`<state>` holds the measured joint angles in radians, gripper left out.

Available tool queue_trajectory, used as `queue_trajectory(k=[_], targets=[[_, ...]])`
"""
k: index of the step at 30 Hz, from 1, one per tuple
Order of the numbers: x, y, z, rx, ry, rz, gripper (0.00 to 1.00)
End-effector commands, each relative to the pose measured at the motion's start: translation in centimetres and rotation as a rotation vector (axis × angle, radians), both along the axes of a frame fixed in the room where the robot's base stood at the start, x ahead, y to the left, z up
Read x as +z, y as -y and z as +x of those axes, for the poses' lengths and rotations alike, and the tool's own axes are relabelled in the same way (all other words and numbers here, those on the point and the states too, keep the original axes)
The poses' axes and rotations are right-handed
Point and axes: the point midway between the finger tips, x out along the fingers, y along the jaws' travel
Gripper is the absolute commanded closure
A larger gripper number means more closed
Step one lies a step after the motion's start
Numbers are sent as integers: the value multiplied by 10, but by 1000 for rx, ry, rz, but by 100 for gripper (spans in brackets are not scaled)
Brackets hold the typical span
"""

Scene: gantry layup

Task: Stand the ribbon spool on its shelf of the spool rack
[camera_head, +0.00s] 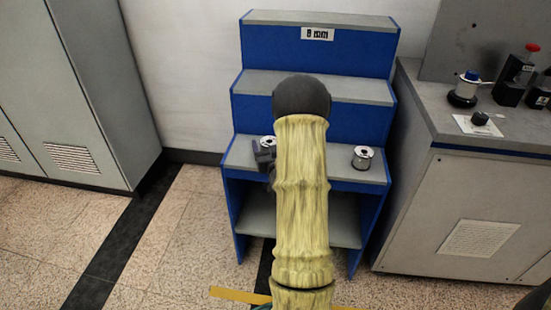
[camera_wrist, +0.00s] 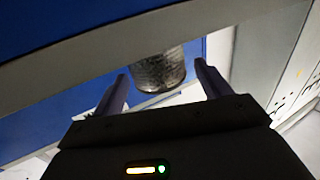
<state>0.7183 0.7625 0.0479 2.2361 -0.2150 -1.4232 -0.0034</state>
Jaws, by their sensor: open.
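The blue spool rack (camera_head: 318,110) has stepped grey shelves and a label at the top. A silvery spool (camera_head: 268,142) stands on its lower step, left of my arm and partly hidden by my gripper (camera_head: 264,160). A second spool (camera_head: 362,157) with a pale rim stands on the same step, to the right. In the wrist view my gripper (camera_wrist: 161,73) is open. A grey, ribbed cylinder (camera_wrist: 160,72) shows between and beyond its fingers, its upper part cut off by a shelf edge. I cannot tell which spool is the ribbon spool.
A grey bench (camera_head: 460,190) stands at the right, with a blue-topped item (camera_head: 467,88) and dark bottles (camera_head: 516,75) on it. A grey cabinet (camera_head: 80,90) stands at the left. The upper steps show no spools where visible; my arm hides part of the rack.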

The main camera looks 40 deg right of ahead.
Motion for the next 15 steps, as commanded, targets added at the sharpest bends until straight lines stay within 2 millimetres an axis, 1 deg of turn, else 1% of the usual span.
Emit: queue_trajectory(k=[12, 15], targets=[[0, -35, -70, -2, -2, 3, 24], [3, -42, -82, -1, -4, 3, 24]])
